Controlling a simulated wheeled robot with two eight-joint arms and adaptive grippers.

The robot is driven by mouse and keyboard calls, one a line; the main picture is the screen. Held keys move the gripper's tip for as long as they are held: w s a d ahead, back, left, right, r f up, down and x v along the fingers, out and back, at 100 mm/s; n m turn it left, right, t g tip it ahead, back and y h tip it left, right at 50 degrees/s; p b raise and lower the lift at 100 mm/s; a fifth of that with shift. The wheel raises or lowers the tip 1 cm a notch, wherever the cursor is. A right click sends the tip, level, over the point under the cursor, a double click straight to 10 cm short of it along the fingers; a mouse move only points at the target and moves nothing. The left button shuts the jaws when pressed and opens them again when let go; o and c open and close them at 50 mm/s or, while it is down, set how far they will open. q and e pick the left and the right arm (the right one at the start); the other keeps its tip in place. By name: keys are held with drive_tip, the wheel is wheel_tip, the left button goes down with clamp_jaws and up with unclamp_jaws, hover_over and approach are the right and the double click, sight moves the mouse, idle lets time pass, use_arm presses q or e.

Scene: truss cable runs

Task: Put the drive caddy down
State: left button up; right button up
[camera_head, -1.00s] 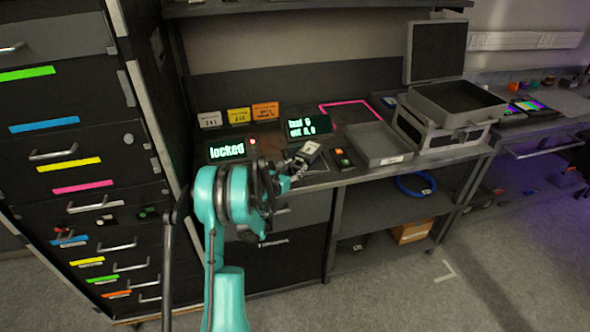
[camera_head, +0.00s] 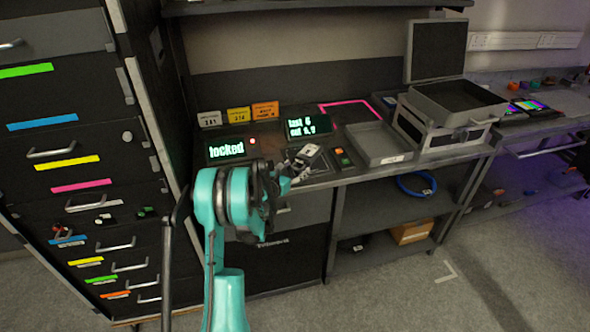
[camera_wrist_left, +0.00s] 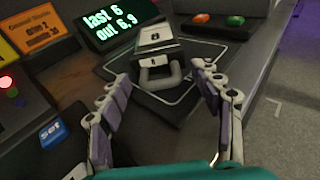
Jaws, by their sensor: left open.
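The drive caddy is a dark block with a light label and a grey loop handle. It sits on a dark pad with a white outline (camera_wrist_left: 187,88), in the middle of the left wrist view (camera_wrist_left: 155,45). In the head view the caddy (camera_head: 308,151) shows small on the bench, just beyond my left gripper (camera_head: 290,175). In the left wrist view my left gripper (camera_wrist_left: 162,78) is open, its fingers apart on either side of the handle. No finger visibly grips the caddy. My right gripper is in neither view.
A display (camera_head: 309,125) stands behind the pad, and a "locked" display (camera_head: 227,149) stands to its left. Coloured cards (camera_head: 238,115) stand behind. A button box (camera_head: 343,158), a grey tray (camera_head: 377,144) and an open case (camera_head: 452,101) lie to the right. Drawers (camera_head: 65,160) fill the left.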

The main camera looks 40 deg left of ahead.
use_arm(q)
drive_tip(key=shift+r+p, duration=0.2)
drive_tip(key=shift+p, duration=0.1)
drive_tip(key=shift+r+p, duration=0.45)
drive_tip(key=a+p+v, duration=0.1)
drive_tip(key=p+v, duration=0.1)
drive_tip(key=v, duration=0.9)
drive_tip(key=s+d+r+n+y, duration=0.1)
drive_tip(key=d+r+n+y, duration=0.25)
drive_tip(key=r+n, duration=0.75)
drive_tip(key=s+d+r+n+y, duration=0.25)
drive_tip(key=d+r+n, duration=0.25)
drive_tip(key=r+n, duration=0.5)
drive_tip(key=s+d+f+n+g+h, duration=0.3)
drive_tip(key=s+d+f+n, duration=0.3)
drive_tip(key=s+d, duration=0.4)
drive_tip(key=s+d+f+n+g+h, duration=0.4)
drive_tip(key=s+d+f+n, duration=0.3)
drive_tip(key=s+d, duration=0.3)
drive_tip(key=d+n+g, duration=0.1)
drive_tip(key=d, duration=0.3)
drive_tip(key=shift+s+g, duration=0.25)
drive_tip(key=shift+g, duration=0.15)
